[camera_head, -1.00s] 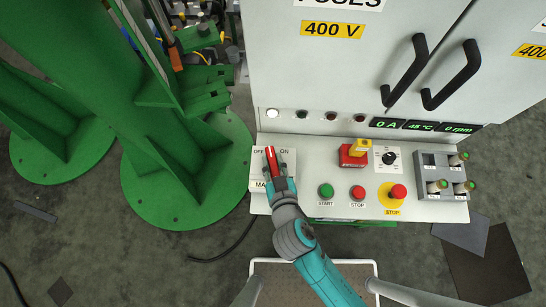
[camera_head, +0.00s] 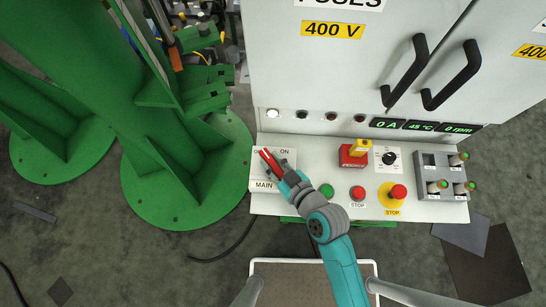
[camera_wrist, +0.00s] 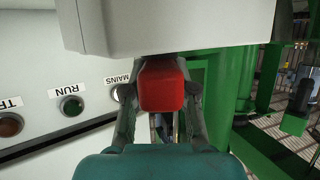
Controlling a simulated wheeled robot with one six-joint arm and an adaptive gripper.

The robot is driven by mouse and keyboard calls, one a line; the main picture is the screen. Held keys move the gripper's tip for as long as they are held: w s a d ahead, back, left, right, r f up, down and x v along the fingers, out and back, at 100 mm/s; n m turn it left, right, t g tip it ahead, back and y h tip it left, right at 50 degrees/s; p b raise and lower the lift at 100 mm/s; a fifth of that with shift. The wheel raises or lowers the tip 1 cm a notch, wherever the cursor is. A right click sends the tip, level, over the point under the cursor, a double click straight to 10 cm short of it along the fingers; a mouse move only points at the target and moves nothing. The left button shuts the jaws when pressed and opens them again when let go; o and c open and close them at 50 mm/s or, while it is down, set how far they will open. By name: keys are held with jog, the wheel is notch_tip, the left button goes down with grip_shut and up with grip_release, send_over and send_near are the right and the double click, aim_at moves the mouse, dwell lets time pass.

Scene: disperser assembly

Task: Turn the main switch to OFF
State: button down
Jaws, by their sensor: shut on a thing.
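The main switch is a red handle (camera_head: 266,157) on a white plate (camera_head: 262,181) marked MAIN at the panel's left end. The handle is slanted, its tip pointing up and left toward the OFF label, which is partly covered. The ON label shows to its right. My gripper (camera_head: 279,166) is shut on the red handle from the lower right. In the wrist view, the red handle (camera_wrist: 162,85) sits between the two fingers of my gripper (camera_wrist: 160,105).
A green START button (camera_head: 326,190), a red STOP button (camera_head: 357,192) and a yellow-ringed stop button (camera_head: 396,191) lie to the right. A red and yellow switch (camera_head: 354,152) stands behind them. A green machine column (camera_head: 172,130) is close on the left.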

jog(key=n+g+y, duration=0.1)
jog(key=n+g, duration=0.1)
jog(key=n+g+y, duration=0.2)
jog(key=shift+w+d+n+y, duration=0.1)
jog(key=shift+w+n+y, duration=0.1)
jog(key=shift+n+y, duration=0.15)
jog(key=shift+s+f+n+g+y, duration=0.1)
jog(key=shift+n+g+y, duration=0.25)
jog(key=shift+n+g, duration=1.15)
jog(key=shift+s+n+g+y, duration=0.1)
jog(key=shift+n+g+y, duration=0.2)
jog(key=shift+n+g, duration=1.15)
jog(key=shift+g, duration=0.35)
jog(key=c, duration=0.9)
grip_release()
jog(key=v, duration=1.2)
jog(key=shift+w, duration=0.1)
